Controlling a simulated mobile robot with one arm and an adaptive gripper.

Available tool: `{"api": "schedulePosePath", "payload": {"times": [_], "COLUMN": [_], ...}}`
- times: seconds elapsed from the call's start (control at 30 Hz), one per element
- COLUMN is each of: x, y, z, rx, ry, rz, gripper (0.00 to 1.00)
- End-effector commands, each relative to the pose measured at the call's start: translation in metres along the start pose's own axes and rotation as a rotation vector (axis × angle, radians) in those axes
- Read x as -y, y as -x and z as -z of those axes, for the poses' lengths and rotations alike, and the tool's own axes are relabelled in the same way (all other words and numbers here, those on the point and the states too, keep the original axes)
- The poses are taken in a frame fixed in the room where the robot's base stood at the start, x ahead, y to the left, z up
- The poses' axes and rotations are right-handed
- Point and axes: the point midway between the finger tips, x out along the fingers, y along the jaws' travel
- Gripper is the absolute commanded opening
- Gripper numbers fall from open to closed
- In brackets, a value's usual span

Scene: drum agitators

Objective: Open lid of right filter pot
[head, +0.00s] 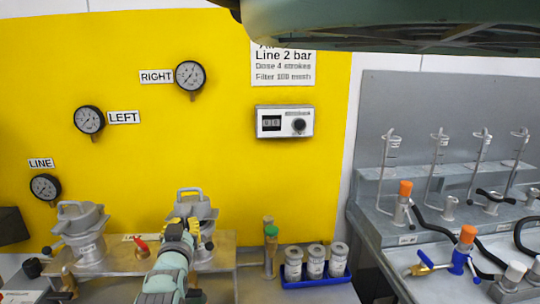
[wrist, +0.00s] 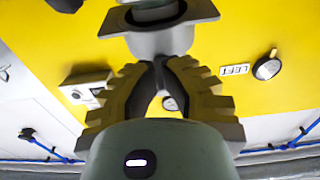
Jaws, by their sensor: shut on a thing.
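The right filter pot (head: 204,211) is a grey metal pot with a lid and a loop handle (head: 188,191) on top. It stands on the bench, partly hidden behind my gripper (head: 182,226). In the wrist view, the fingertips (wrist: 162,66) come together at a grey metal part of the pot (wrist: 160,42). Which part they hold is not clear. The lid looks seated on the pot. The left filter pot (head: 82,220) stands to the left, with its lid on.
A red-handled valve (head: 141,248) sits between the pots. A green-topped post (head: 271,245) and a blue tray (head: 316,277) of several canisters are to the right. A yellow panel (head: 140,60) with gauges rises behind. A dark green body (head: 400,28) hangs overhead.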

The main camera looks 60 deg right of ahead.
Motion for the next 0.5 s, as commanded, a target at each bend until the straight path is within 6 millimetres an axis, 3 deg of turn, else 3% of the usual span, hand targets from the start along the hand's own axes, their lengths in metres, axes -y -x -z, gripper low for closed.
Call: {"api": "schedulePosePath", "payload": {"times": [0.33, 0.5], "x": [0.001, 0.001], "y": [-0.001, -0.005], "z": [0.003, 0.013], "rx": [-0.001, -0.004], "ry": [0.0, 0.0], "rz": [0.002, 0.002], "gripper": [0.0, 0.0]}}
